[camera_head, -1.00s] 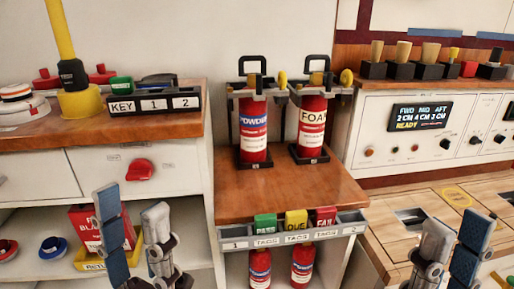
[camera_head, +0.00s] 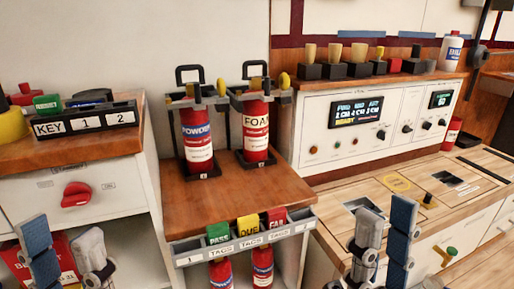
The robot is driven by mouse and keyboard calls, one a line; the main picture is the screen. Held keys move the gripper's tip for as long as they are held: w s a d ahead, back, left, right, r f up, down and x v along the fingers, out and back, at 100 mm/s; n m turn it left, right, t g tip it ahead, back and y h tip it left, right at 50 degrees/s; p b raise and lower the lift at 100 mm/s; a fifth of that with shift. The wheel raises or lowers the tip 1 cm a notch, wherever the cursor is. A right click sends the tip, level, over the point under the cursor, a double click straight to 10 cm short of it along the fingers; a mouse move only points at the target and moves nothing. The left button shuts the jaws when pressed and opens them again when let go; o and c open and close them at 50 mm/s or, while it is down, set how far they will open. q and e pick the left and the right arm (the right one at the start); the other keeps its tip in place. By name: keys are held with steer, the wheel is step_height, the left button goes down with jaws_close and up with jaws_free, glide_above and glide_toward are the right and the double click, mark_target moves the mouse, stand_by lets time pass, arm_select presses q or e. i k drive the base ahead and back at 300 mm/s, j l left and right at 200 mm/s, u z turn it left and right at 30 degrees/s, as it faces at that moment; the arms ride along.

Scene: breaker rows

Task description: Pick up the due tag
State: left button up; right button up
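The yellow due tag (camera_head: 248,229) stands in the middle slot of a grey tag rack (camera_head: 233,246) on the front edge of the wooden shelf. A green pass tag (camera_head: 218,232) is on its left and a red fail tag (camera_head: 277,218) on its right. My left gripper (camera_head: 68,255) is at the lower left, in front of the white cabinet, with its fingers apart and nothing between them. My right gripper (camera_head: 385,240) is at the lower right, right of the rack, fingers apart and empty. Both grippers are away from the due tag.
Two red extinguishers, POWDER (camera_head: 197,142) and FOAM (camera_head: 256,135), stand on the shelf (camera_head: 215,205) behind the rack. More extinguishers show below it. A key tray (camera_head: 88,119) is on the left cabinet. A wooden counter (camera_head: 330,205) and a control panel (camera_head: 310,130) lie to the right.

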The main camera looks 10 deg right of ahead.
mark_target(247, 226)
steer(key=l+u, duration=0.8)
steer(key=u, duration=0.15)
steer(key=l, duration=0.5)
steer(key=k+l+u, duration=0.1)
steer(key=l, duration=0.35)
steer(key=k+l, duration=0.1)
steer(key=l, duration=0.4)
steer(key=l+u, duration=0.1)
steer(key=l, duration=0.35)
steer(key=k, duration=0.05)
